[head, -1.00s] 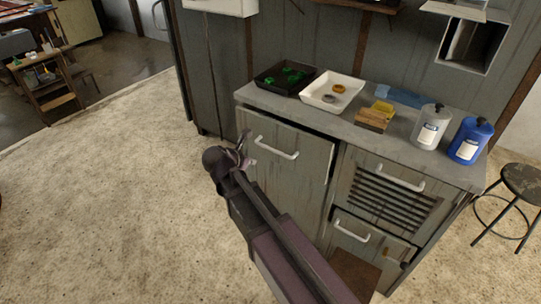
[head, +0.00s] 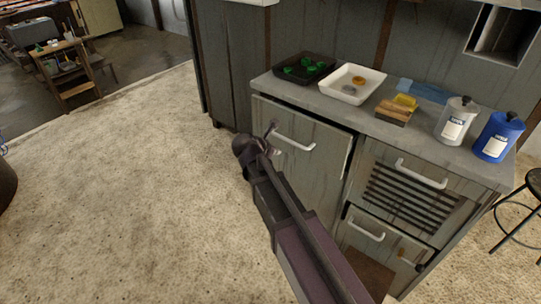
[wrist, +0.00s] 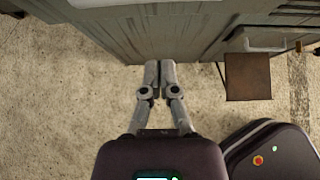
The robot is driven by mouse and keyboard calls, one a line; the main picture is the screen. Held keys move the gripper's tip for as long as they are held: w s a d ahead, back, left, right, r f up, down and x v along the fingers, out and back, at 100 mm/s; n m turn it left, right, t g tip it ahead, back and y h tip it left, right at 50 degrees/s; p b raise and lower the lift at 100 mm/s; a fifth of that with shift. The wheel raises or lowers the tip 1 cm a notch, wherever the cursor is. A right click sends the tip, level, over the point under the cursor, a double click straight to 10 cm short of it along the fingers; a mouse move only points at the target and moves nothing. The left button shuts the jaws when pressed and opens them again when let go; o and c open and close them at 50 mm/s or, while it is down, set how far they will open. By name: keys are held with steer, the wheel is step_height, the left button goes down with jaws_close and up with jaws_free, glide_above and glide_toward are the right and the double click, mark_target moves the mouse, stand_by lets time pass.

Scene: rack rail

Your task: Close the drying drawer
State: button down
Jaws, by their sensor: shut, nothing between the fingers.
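The grey cabinet front holds a large panel (head: 300,170) with a white bar handle (head: 294,142), a slatted front (head: 408,198) with its own handle (head: 421,174), and a lower front (head: 383,241). The slatted front looks like the drying drawer; how far it stands out is unclear. A dark gap shows above the large panel. My gripper (head: 274,142) is in front of the large panel, left of the slatted front. In the wrist view my gripper (wrist: 160,66) has its fingers together, empty, at the grey front's lower edge; contact is unclear.
The countertop (head: 375,125) bears a black tray (head: 285,70), a white tray (head: 351,84), a white bottle (head: 456,122) and a blue bottle (head: 498,138). A brown square (wrist: 248,77) lies low by the cabinet. A stool (head: 533,184) stands right.

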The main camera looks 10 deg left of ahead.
mark_target(297, 138)
steer(key=w+d+f, duration=0.1)
steer(key=w+d, duration=0.2)
steer(key=w, duration=0.2)
steer(key=shift+w+d, duration=0.15)
stand_by(0.4)
steer(key=shift+w+d, duration=0.4)
steer(key=shift+w, duration=0.3)
steer(key=shift+w+d, duration=0.45)
steer(key=shift+w, duration=0.25)
steer(key=shift+w+d, duration=0.4)
steer(key=shift+w, duration=0.3)
